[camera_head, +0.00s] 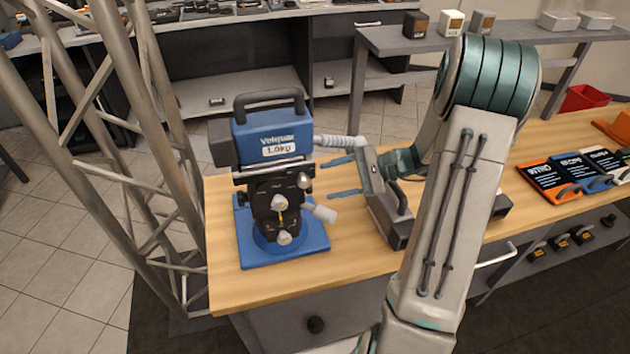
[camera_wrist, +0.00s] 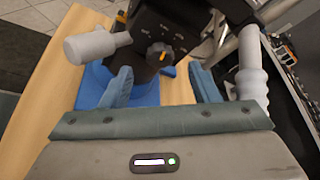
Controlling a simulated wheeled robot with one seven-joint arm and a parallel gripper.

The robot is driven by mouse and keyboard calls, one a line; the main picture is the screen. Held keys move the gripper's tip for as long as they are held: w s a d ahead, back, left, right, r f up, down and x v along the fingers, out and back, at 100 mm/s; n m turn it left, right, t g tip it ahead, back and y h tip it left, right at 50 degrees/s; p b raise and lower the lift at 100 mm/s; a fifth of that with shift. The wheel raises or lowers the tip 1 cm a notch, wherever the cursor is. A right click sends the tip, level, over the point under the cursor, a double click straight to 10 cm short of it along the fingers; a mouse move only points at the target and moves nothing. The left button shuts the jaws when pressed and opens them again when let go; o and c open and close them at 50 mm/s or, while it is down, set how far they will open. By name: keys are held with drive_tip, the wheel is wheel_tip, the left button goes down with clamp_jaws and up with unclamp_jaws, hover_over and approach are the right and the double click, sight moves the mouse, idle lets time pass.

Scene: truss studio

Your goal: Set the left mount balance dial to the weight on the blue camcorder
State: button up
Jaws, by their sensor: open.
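The blue camcorder (camera_head: 265,135) sits on top of the black mount (camera_head: 272,200), which stands on a blue base plate (camera_head: 300,255). Its label (camera_head: 283,149) appears to read 1.0kg. A dark dial (camera_wrist: 160,55) with an orange mark is on the mount's side facing my gripper. Another knob with an orange mark (camera_head: 278,203) is on the front; its scale is too small to read. My gripper (camera_head: 330,178) is open and empty, right of the mount. In the wrist view, the side dial lies between and beyond my open fingers (camera_wrist: 160,76), apparently untouched.
A grey device with a handle (camera_head: 392,215) stands on the wooden table (camera_head: 230,285), partly behind my arm. A metal truss (camera_head: 110,110) rises at left.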

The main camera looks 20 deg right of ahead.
drive_tip(key=x, duration=0.5)
drive_tip(key=shift+p, duration=0.3)
drive_tip(key=c, duration=1)
